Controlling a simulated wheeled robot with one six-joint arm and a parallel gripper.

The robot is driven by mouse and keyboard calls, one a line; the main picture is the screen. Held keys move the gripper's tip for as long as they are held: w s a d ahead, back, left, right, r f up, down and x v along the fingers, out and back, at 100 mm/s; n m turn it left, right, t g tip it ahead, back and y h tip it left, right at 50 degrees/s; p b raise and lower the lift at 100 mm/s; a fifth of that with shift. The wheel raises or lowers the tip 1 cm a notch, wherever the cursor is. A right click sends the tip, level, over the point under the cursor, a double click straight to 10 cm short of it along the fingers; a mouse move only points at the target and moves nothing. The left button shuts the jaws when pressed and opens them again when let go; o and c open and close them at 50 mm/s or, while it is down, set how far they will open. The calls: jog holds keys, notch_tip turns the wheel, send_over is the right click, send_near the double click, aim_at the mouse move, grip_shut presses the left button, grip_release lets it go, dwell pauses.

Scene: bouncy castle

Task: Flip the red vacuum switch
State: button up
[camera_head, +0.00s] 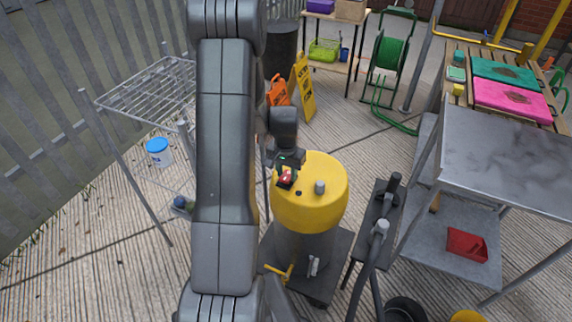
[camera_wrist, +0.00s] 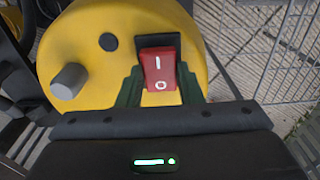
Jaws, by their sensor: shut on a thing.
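The vacuum (camera_head: 325,205) has a yellow round head on a grey drum and stands in the middle of the head view. The red switch (camera_wrist: 160,68) sits on its yellow top in a black housing, with a white line mark above a white circle mark. The switch also shows small in the head view (camera_head: 286,178). My gripper (camera_wrist: 161,84) is over the vacuum's top, with one finger at each side of the red switch, shut on it. The fingertips are partly hidden behind the switch and the gripper body.
A grey knob (camera_wrist: 70,82) and a black round cap (camera_wrist: 108,42) are on the yellow top beside the switch. A wire drying rack (camera_head: 150,90) stands left, a metal table (camera_head: 505,160) right, and a yellow sign (camera_head: 303,88) behind.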

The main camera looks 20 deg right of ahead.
aim_at(288, 174)
jog(key=shift+w+d+g+y, duration=0.15)
jog(key=shift+g+y, duration=0.15)
jog(key=shift+y, duration=0.1)
jog(key=o, duration=1)
jog(key=r, duration=1.4)
jog(key=shift+w+d, duration=0.15)
jog(key=shift+d, duration=0.05)
jog(key=shift+f, duration=0.15)
jog(key=f, duration=1.3)
jog(key=shift+s+a+f, duration=0.2)
jog(key=shift+a+f, duration=0.05)
jog(key=shift+f, duration=0.15)
